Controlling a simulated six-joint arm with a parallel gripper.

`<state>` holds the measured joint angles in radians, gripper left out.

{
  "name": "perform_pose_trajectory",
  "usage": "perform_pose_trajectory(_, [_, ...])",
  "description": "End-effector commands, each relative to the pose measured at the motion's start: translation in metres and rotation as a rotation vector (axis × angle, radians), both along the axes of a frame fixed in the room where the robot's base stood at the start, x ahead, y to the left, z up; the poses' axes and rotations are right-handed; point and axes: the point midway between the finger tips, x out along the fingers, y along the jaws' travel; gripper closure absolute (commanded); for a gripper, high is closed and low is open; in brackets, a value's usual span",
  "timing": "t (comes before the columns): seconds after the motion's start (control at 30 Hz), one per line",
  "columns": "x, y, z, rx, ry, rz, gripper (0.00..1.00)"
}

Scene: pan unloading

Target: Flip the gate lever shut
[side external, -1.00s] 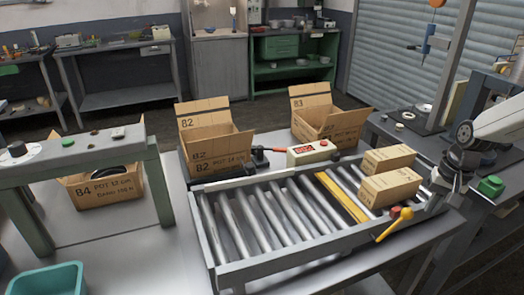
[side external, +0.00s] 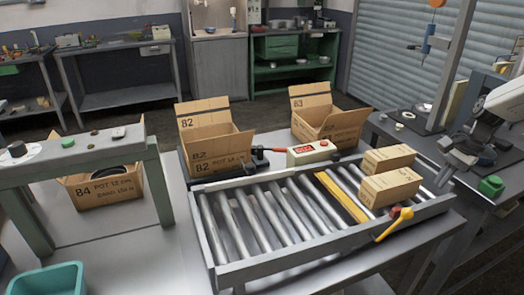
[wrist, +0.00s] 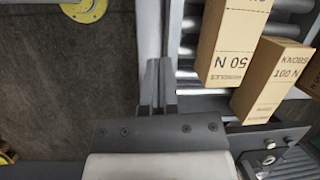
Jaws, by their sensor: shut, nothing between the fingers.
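The yellow gate lever (side external: 392,225) is mounted on the near side rail of the roller conveyor, at its right part, beside a small red part. Its arm slants down and left, outside the rail. A yellow gate bar (side external: 341,197) lies across the rollers, left of two cardboard boxes. My gripper (side external: 441,181) is shut and empty at the conveyor's right end, right of and above the lever, apart from it. In the wrist view its closed fingers (wrist: 158,70) point beside the conveyor's rail. The lever is not clearly visible there.
The near box (side external: 389,187) and the far box (side external: 388,158) stand on the rollers close to my gripper. A green button (side external: 490,186) sits on the bench at right. Open cartons (side external: 333,125) stand behind the conveyor. The rollers left of the gate bar are clear.

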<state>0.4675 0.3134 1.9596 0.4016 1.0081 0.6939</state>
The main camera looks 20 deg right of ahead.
Motion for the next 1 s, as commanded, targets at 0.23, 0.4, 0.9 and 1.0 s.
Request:
perform_pose_trajectory(0.23, [0.001, 0.005, -0.012, 0.001, 0.001, 0.003, 1.00])
perform_pose_trajectory(0.4, [0.002, 0.011, -0.030, 0.001, 0.003, 0.002, 1.00])
perform_pose_trajectory(0.9, [0.005, 0.032, -0.089, 0.001, 0.002, 0.003, 1.00])
perform_pose_trajectory(1.0, [0.006, 0.036, -0.093, 0.000, 0.000, 0.002, 1.00])
